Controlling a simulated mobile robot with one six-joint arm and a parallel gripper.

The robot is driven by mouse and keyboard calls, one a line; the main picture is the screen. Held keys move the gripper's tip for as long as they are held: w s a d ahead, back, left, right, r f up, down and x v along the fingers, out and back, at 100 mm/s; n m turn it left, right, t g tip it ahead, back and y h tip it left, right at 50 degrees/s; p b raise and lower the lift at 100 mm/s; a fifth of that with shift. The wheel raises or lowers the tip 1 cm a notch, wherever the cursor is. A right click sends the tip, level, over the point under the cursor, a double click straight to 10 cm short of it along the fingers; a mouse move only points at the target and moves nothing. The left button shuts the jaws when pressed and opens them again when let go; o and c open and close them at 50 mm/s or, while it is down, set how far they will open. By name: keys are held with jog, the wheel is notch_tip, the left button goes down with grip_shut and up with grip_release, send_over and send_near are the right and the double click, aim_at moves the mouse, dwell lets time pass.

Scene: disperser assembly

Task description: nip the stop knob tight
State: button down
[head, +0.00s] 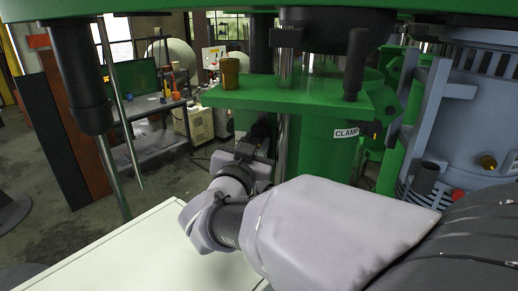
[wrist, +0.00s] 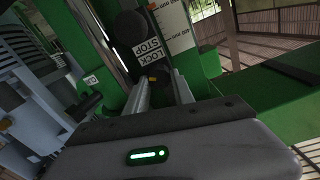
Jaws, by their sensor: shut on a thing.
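The stop knob (wrist: 158,76) is a small dark knob with a dull yellow-brown part, just below the white STOP LOCK label (wrist: 146,52) on the green machine in the wrist view. My gripper (wrist: 159,80) has its two pale fingers on either side of the knob, shut on it. The fingers cover part of the knob's sides. In the head view my wrist reaches in beside the green column, and I cannot make out the stop knob there.
A black upright handle (head: 355,64) stands on the green bracket (head: 290,95), near the CLAMP label (head: 346,133). The grey motor housing (head: 470,110) is at right. A pale tabletop (head: 130,250) lies below.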

jog(key=m+b, duration=0.3)
jog(key=shift+d+f, duration=0.1)
jog(key=shift+f, duration=0.05)
jog(key=shift+m+b, duration=0.9)
jog(key=shift+r, duration=0.2)
jog(key=c, duration=1.1)
grip_release()
jog(key=p+v, duration=0.1)
jog(key=v, duration=1.6)
jog(key=shift+s, duration=0.25)
